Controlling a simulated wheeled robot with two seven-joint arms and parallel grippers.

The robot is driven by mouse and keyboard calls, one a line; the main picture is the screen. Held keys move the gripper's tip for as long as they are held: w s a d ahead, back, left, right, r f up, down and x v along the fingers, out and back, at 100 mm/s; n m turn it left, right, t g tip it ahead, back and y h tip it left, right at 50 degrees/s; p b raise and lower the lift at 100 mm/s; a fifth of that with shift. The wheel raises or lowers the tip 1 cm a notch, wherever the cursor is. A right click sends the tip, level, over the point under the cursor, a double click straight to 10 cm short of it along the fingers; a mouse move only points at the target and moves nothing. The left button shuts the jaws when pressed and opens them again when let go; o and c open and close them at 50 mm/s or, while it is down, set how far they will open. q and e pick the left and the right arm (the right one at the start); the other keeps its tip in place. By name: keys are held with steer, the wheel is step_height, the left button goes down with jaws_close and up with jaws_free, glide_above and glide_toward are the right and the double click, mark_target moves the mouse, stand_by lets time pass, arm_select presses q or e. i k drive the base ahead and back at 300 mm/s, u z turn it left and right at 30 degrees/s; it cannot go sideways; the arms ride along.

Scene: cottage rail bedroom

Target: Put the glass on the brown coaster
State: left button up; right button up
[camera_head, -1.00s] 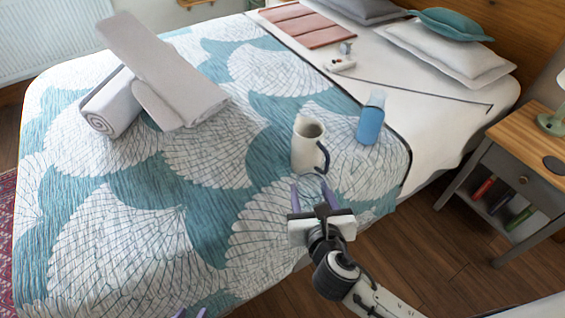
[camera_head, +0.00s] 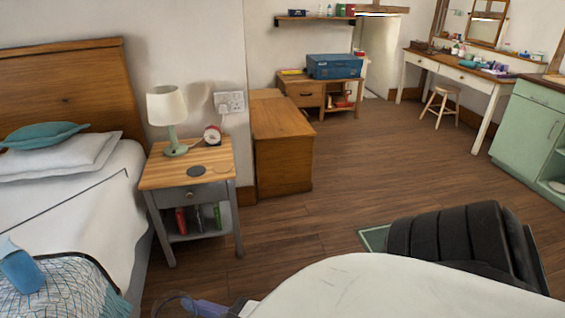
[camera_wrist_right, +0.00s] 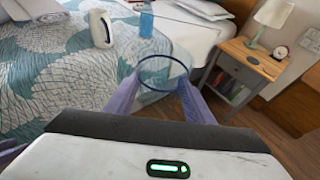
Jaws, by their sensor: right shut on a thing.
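My right gripper (camera_wrist_right: 160,90) is shut on a clear glass (camera_wrist_right: 164,72), its two lavender fingers on either side of it below the dark rim. In the head view only part of this gripper (camera_head: 195,305) shows at the bottom edge, with the glass faintly visible beside it. A dark round coaster-like disc (camera_head: 196,170) lies flat on the wooden-topped nightstand (camera_head: 160,180); its colour looks more dark grey than clearly brown. The glass is apart from it. A lavender piece at the left edge of the wrist view may be my left gripper; its jaws do not show.
A lamp (camera_head: 169,118) and red clock (camera_head: 212,135) stand at the nightstand's back. A blue bottle (camera_head: 20,268) and a white jug (camera_wrist_right: 101,28) are on the bed.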

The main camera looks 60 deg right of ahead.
mark_target(222, 167)
steer(key=z, duration=2.15)
steer(key=i, duration=1.3)
steer(key=u, duration=0.4)
steer(key=i, duration=1.25)
steer(key=u, duration=1.2)
